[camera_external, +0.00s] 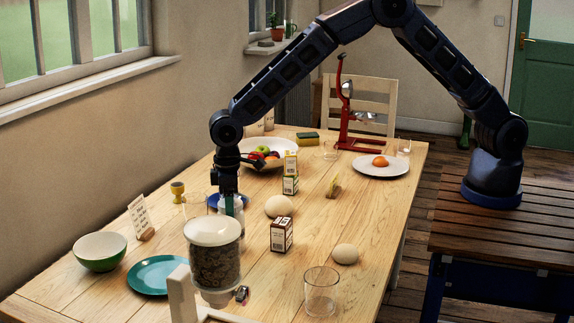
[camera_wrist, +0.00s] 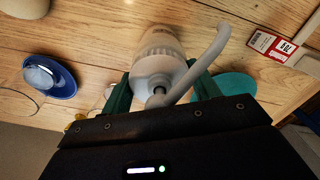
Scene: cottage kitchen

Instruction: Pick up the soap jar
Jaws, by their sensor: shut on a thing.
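The soap jar (camera_wrist: 158,42) is a whitish jar with a ribbed collar and a white curved pump spout. It sits between the green fingers of my gripper (camera_wrist: 160,90) in the wrist view, and the fingers are shut on it around its upper part. In the external view my gripper (camera_external: 231,205) points down over the far-left part of the table. The pale soap jar (camera_external: 240,211) shows there only in part, behind the fingers and a large dispenser. I cannot tell whether its base touches the table.
A cereal dispenser (camera_external: 214,262) stands in front of my gripper. A blue saucer (camera_wrist: 62,82), a teal plate (camera_external: 158,275), a drinking glass (camera_external: 194,206), a cream ball (camera_external: 279,206) and a small carton (camera_external: 281,235) are nearby. The table's right front has some bare wood.

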